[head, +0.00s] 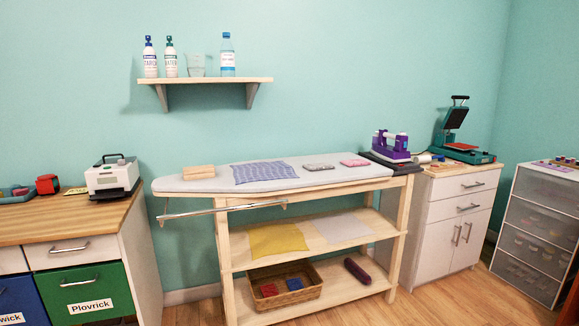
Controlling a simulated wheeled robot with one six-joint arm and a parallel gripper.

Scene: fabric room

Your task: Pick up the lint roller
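A small white cylinder (424,158), which looks like the lint roller, lies on the wooden top of the right-hand white cabinet (447,187). It sits between the purple iron and the teal heat press and is too small to make out clearly. My gripper is not in view.
A purple iron (391,147) rests on a dark pad to the left. The teal press (453,144) stands behind and right. The padded ironing table (215,183) fills the middle, with a basket (287,302) on its bottom shelf. Wooden floor (440,305) is open before the right cabinet.

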